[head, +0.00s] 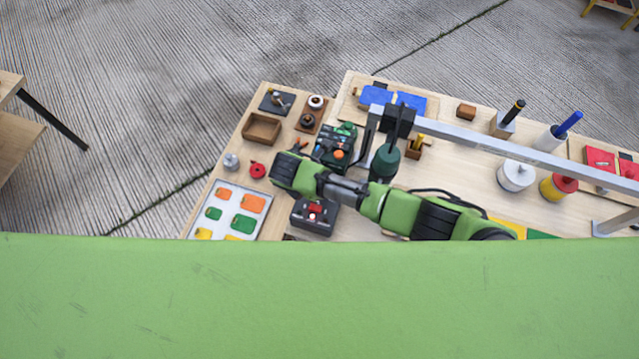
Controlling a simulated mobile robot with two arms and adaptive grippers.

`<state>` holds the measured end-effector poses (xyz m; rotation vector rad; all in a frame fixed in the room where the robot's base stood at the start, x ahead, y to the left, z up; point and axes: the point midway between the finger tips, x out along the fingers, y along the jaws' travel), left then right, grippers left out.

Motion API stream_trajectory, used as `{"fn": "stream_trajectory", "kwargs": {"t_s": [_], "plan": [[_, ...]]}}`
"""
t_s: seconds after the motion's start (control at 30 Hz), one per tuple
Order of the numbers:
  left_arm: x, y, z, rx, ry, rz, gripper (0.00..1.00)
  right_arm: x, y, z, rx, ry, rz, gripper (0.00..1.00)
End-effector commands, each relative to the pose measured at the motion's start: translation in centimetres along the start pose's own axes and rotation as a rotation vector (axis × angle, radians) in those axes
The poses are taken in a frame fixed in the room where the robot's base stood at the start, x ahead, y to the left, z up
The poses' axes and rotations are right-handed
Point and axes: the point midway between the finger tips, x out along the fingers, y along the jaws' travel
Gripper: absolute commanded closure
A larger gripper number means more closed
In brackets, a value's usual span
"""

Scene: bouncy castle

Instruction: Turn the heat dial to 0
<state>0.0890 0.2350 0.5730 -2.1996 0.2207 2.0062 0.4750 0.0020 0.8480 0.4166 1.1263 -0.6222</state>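No dial marked as heat can be read at this size. A dark panel (337,139) with green parts and an orange round knob (338,154) sits on the wooden table, just beyond the end of my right arm. A dark box (314,216) with a red part on top sits on the near side of that arm. My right arm comes in from the right, low over the table, and its end is at the left near the panel. Its fingers cannot be made out, and I cannot tell if they touch anything. My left gripper is not in view.
A white tray (217,234) with orange, green and yellow pieces lies at the table's left. A red round item (257,170) and a wooden box (262,128) are near. A grey bar (500,145) crosses above the table. A green surface (320,300) fills the foreground.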

Motion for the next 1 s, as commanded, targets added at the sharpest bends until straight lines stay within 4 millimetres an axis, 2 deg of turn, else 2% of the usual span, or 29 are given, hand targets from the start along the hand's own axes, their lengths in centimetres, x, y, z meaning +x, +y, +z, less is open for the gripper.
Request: {"fn": "stream_trajectory", "kwargs": {"t_s": [0.47,0.5,0.57,1.0], "plan": [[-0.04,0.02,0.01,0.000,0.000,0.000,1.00,0.02,-0.03,0.02,-0.017,-0.001,0.006,0.99],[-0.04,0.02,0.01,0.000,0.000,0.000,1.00,0.02,-0.03,0.02,-0.017,-0.001,0.006,0.75],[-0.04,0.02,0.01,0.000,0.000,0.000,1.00,0.03,-0.03,0.02,-0.017,-0.001,0.006,0.61],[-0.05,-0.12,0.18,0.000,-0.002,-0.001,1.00,-0.53,0.06,-0.02,-0.015,0.001,0.008,0.61]]}}
